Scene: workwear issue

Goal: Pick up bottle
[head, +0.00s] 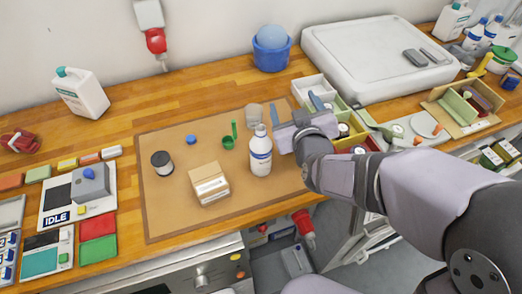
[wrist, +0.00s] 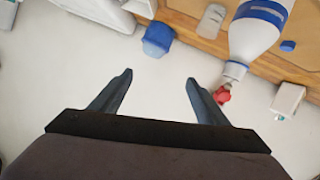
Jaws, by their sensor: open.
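The bottle (head: 260,160) is white with a blue label and a pale cap. It stands upright on the brown mat, near its middle, in the head view. In the wrist view the bottle (wrist: 250,40) is at the upper right, cut off by the top edge, outside the space between my fingers. My gripper (head: 294,108) is just right of and beyond the bottle's top in the head view. In the wrist view my gripper (wrist: 159,78) is open with nothing between its fingers.
On the mat (head: 160,215) are a cardboard box (head: 209,185), a dark-banded jar (head: 162,163), a green cup (head: 228,143) and a blue cap (head: 191,139). Small bins (head: 315,88) lie close beside my gripper. A blue bucket (head: 271,52) stands by the wall.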

